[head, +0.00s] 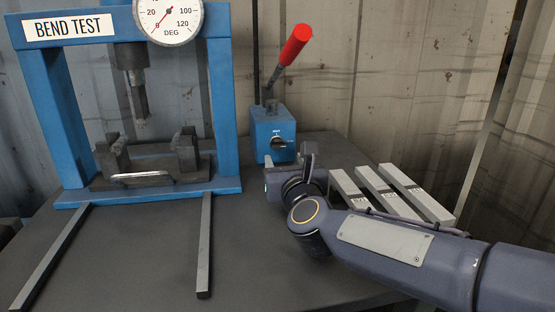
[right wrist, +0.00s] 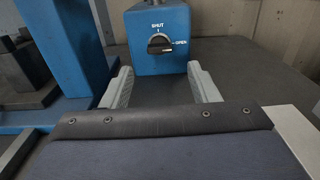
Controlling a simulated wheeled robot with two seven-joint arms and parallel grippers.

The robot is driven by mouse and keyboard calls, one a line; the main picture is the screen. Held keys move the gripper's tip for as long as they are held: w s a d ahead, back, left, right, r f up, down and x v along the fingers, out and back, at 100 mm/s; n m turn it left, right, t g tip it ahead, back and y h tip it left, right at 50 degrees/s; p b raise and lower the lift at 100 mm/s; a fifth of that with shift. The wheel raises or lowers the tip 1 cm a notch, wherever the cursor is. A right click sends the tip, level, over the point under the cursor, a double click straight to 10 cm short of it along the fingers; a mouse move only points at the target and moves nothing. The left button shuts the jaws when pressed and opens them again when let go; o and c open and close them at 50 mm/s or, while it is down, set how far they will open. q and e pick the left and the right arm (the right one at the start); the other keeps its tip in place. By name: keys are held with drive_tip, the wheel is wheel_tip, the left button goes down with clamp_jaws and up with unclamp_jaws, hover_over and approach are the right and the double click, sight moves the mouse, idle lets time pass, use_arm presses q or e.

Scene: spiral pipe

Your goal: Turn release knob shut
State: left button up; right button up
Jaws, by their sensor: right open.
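The release knob (head: 279,143) is a small dark knob on the front of a blue pump box (head: 272,125) with a red-tipped lever. In the right wrist view the knob (right wrist: 160,44) has its bar lying about level, towards the OPEN label at right; the SHUT label is above it. My right gripper (head: 282,166) is just in front of the box. In the right wrist view its two grey fingers (right wrist: 160,72) are spread wide, below and to either side of the knob, with nothing between them. My left gripper is in neither view.
A blue bend-test press (head: 52,110) with a dial gauge (head: 169,18) stands left of the box. Several grey metal bars (head: 415,193) lie to the right, behind my right arm. The dark table (head: 140,265) is clear at front middle. A corrugated wall closes the back.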

sight(279, 147)
drive_tip(key=w, duration=0.3)
drive_tip(key=w+a, duration=0.1)
drive_tip(key=w, duration=0.3)
drive_tip(key=shift+a+r, duration=0.1)
drive_tip(key=shift+a, duration=0.1)
drive_tip(key=c, duration=1)
